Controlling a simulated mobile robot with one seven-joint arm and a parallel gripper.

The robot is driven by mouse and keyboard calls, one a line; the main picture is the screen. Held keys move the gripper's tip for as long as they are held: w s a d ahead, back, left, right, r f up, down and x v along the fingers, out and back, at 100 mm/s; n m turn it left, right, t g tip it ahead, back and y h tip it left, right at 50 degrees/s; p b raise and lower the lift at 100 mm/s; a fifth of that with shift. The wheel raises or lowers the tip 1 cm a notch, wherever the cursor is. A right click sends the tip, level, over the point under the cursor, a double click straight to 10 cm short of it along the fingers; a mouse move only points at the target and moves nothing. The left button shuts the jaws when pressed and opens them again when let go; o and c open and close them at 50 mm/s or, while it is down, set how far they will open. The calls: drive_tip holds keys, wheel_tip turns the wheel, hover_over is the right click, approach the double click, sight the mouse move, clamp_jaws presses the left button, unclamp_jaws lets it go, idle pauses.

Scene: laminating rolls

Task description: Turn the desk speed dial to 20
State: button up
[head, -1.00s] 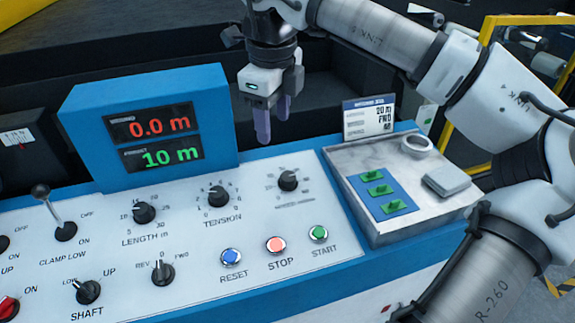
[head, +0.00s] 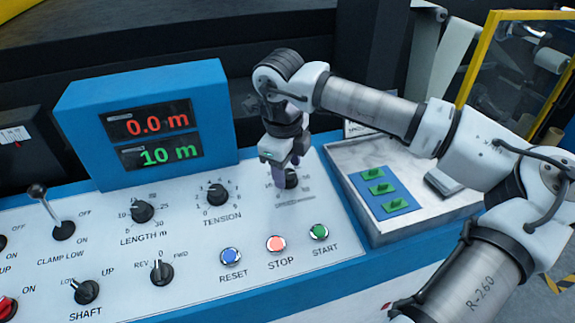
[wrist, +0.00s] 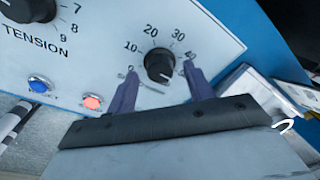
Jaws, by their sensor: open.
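The speed dial (wrist: 160,65) is a black knob on the white panel, with a printed scale of 10, 20, 30 and 40 around it in the wrist view. In the head view the dial (head: 292,180) is partly hidden by my gripper (head: 287,172). My gripper is open and empty. In the wrist view its two purple fingers stand one on each side of the dial, with gaps to the knob. I cannot tell whether the tips are level with the knob.
The tension dial (head: 217,194) is to the left. Blue reset (head: 230,256), red stop (head: 276,243) and green start (head: 319,232) buttons are in front. The blue display box (head: 142,125) rises at the left, reading 0.0 m and 10 m. A grey tray (head: 372,232) is at the right.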

drive_tip(key=shift+f, duration=0.6)
drive_tip(key=c, duration=1)
drive_tip(key=shift+n+b, duration=0.3)
